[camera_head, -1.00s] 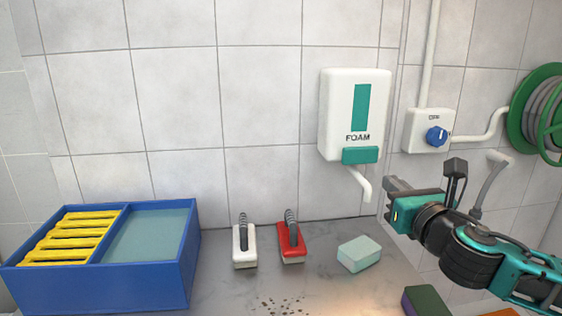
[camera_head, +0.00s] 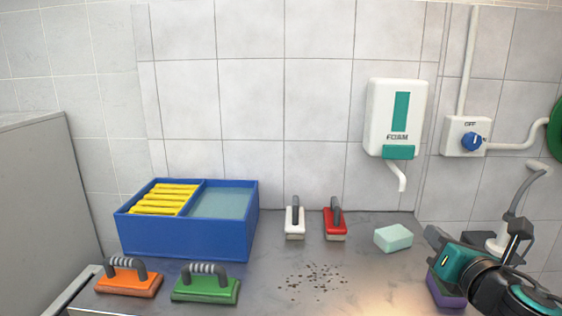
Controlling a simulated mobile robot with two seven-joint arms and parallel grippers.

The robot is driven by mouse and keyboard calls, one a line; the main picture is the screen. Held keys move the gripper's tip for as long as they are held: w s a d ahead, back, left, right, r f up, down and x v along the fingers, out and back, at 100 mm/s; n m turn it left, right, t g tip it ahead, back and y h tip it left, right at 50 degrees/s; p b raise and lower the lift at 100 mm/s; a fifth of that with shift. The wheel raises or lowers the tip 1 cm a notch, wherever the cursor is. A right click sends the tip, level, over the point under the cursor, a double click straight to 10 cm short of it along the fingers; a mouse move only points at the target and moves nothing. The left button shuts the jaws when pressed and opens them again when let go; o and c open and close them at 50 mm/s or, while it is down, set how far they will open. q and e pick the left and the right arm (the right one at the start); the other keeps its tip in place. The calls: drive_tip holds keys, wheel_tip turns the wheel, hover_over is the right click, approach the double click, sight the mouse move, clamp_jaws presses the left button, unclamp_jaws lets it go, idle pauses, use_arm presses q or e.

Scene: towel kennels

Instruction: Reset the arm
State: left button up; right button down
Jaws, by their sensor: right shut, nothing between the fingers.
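My right gripper (camera_head: 438,240) is at the lower right of the head view, teal and black, shut and empty. It is in front of the counter's right end, to the right of the pale green sponge (camera_head: 393,238) and apart from it. Its arm partly hides a purple-sided block (camera_head: 444,291) below it. My left gripper is out of view.
A blue two-part box (camera_head: 187,238) with yellow bars stands at the left. Orange (camera_head: 128,281), green (camera_head: 205,287), white (camera_head: 295,223) and red (camera_head: 335,224) handled brushes rest on the counter (camera_head: 270,258). Dark specks (camera_head: 317,277) lie mid-counter. A foam dispenser (camera_head: 394,118) and blue-knobbed switch (camera_head: 466,137) are on the wall.

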drive_tip(key=s+a+f+m+g+y, duration=0.1)
drive_tip(key=s+a+f+m+g, duration=0.2)
drive_tip(key=f+m, duration=0.6)
drive_tip(key=s+a+f+m+g+y, duration=0.15)
drive_tip(key=s+a+f+m, duration=0.35)
drive_tip(key=f, duration=0.6)
drive_tip(key=s+a+f+m+g, duration=0.1)
drive_tip(key=s+a+f+m, duration=0.1)
drive_tip(key=s+f+m, duration=1)
drive_tip(key=m, duration=0.3)
drive_tip(key=shift+m+h, duration=0.35)
drive_tip(key=shift+m, duration=0.05)
